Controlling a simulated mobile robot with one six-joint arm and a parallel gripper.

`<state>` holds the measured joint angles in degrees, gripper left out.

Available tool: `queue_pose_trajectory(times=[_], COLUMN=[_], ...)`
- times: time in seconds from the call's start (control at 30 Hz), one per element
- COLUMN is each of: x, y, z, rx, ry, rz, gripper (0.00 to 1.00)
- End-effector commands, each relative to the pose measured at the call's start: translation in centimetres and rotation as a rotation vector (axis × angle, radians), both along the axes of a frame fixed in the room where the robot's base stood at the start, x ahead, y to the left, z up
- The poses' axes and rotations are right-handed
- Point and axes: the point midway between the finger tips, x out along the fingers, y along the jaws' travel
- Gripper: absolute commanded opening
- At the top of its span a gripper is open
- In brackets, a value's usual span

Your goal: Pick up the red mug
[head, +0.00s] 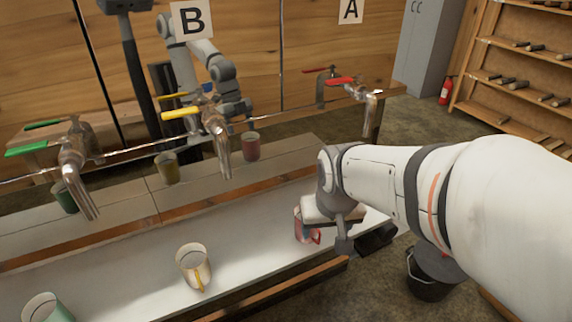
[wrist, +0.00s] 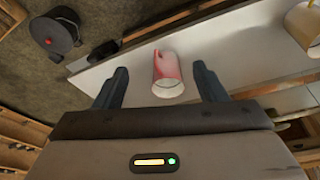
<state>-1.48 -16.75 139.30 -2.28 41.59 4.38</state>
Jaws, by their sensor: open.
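The red mug (head: 302,229) stands on the pale counter (head: 245,262), toward its right end in the head view. My gripper partly covers it there. In the wrist view the mug (wrist: 167,72) shows a red and pale side, with its pale round end toward me. It lies between my two dark fingers, with a visible gap on each side. My gripper (wrist: 160,68) is open and holds nothing. In the head view my gripper (head: 330,224) is beside and over the mug. Whether the fingertips reach around the mug is hard to tell.
A cream mug with a yellow handle (head: 193,267) and a green mug (head: 47,308) stand left along the counter. Taps (head: 216,130) overhang its back. Another red mug (head: 251,146) stands on the far ledge. A black bucket (head: 428,282) is on the floor.

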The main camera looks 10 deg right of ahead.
Motion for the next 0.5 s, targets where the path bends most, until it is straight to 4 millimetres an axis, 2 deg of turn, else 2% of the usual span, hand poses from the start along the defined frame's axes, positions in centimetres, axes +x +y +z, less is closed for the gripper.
queue_pose_trajectory(times=[0.03,0.1,0.2,0.3,0.5], x=[1.9,4.4,7.5,9.7,11.6], y=[0.0,0.0,0.2,0.3,0.4], z=[-0.6,-1.4,-2.7,-3.7,-5.1], rx=[-0.001,-0.003,-0.001,0.002,0.007], ry=[-0.007,-0.032,-0.065,-0.092,-0.113], rz=[-0.007,-0.018,-0.031,-0.039,-0.047], gripper=[0.69,0.75,0.83,0.88,0.88])
